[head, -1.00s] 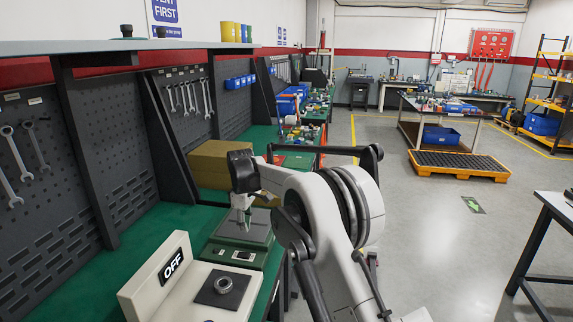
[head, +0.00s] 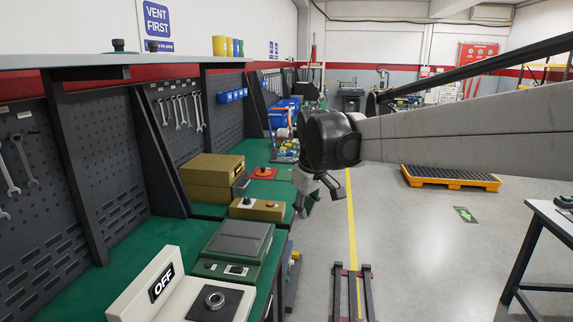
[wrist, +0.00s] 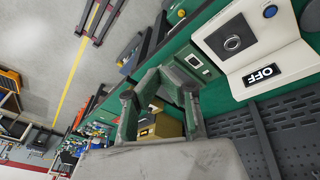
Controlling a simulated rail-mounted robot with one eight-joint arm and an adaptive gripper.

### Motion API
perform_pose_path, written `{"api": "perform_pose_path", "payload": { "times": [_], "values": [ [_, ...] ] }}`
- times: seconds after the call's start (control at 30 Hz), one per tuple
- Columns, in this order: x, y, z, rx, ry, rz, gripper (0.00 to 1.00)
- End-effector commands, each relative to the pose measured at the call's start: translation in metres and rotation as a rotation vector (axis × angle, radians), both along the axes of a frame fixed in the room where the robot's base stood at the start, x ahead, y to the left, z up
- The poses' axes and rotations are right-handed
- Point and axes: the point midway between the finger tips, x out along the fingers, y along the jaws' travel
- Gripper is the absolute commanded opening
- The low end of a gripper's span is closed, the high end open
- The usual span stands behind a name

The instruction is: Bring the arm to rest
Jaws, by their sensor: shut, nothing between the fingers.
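My arm reaches across the right of the head view, with its dark wrist joint (head: 330,140) above the aisle edge of the green bench. My gripper (head: 307,208) hangs below that joint, partly hidden by it, and points downward. In the wrist view my gripper (wrist: 163,78) shows as two grey fingers that close toward each other. It is shut and holds nothing. It appears clear of the bench and its objects, though the exact gap cannot be told.
The green bench (head: 140,232) carries an OFF panel (head: 163,283), a green flat-topped device (head: 240,240) and tan boxes (head: 212,168). A grey rack (head: 352,290) stands on the floor beside it. An orange pallet (head: 452,177) and a table (head: 545,215) stand right. Floor between is open.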

Motion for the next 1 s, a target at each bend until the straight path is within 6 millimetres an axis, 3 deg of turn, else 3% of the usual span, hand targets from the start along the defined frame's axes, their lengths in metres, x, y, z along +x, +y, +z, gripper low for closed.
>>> {"api": "perform_pose_path", "payload": {
  "times": [0.2, 0.47, 0.77, 1.0],
  "values": [
    [-0.058, -0.041, 0.014, 0.040, -0.051, -0.127, 0.00],
    [-0.128, -0.081, 0.014, 0.091, -0.112, -0.273, 0.00],
    [-0.207, -0.118, -0.007, 0.154, -0.185, -0.440, 0.00],
    [-0.265, -0.140, -0.038, 0.209, -0.243, -0.567, 0.00]
  ]
}}
